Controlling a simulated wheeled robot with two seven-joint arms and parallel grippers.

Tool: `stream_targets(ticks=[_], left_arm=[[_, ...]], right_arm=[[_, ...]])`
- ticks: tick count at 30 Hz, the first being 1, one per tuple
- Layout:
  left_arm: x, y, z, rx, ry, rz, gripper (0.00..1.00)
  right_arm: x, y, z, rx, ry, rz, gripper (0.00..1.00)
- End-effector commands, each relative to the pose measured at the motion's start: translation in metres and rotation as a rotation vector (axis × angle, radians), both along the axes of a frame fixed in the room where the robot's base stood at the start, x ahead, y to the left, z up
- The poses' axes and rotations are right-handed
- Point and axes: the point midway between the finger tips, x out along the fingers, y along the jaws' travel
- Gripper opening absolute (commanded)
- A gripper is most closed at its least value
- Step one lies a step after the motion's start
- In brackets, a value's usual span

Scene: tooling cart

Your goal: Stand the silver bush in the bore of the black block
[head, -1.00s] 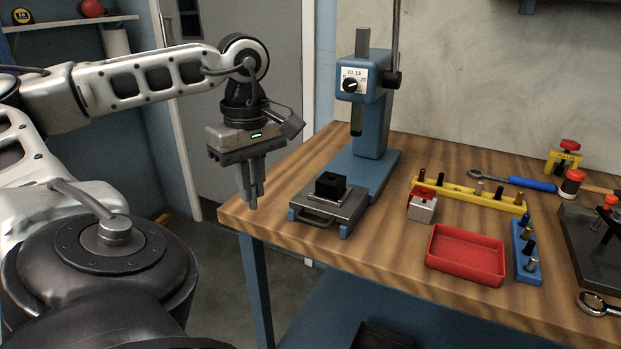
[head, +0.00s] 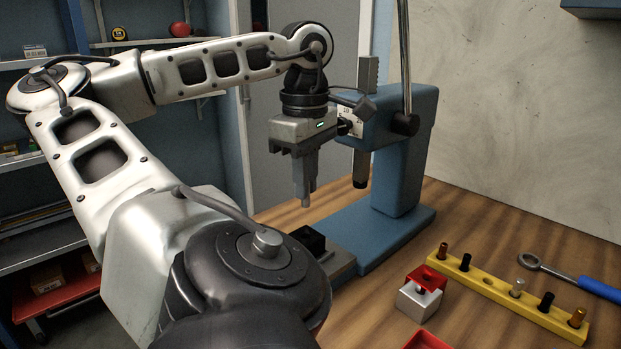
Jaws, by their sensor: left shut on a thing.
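My left gripper (head: 305,188) points down beside the press and is shut on a small silver-grey piece, which I take to be the silver bush (head: 306,202). Only its lower end shows below the fingertips, and it looks upright. The black block (head: 309,238) sits low on the press's grey plate (head: 340,262). My left arm hides part of the block and plate, and I cannot see into the bore. In the picture the bush is just above the block, with a gap between; whether it is in line with the bore I cannot tell. My right gripper is not in view.
The blue press (head: 400,160) stands close behind and right of the gripper, its dark ram (head: 361,168) hanging nearby. A yellow rack (head: 490,290) with several bushes, a red-topped grey block (head: 422,293), a red tray (head: 428,341) and a blue-handled wrench (head: 598,288) lie right.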

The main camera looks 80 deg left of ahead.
Motion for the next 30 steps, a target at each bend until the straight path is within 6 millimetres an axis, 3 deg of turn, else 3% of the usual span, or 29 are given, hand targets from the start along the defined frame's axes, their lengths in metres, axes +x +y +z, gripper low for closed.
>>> stream_targets(ticks=[15,30], left_arm=[[0.001,0.000,-0.041,-0.001,-0.001,-0.003,0.00],[0.001,0.000,-0.045,0.000,0.000,-0.003,0.00]], right_arm=[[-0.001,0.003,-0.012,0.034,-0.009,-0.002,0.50],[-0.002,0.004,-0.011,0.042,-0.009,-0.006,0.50]])
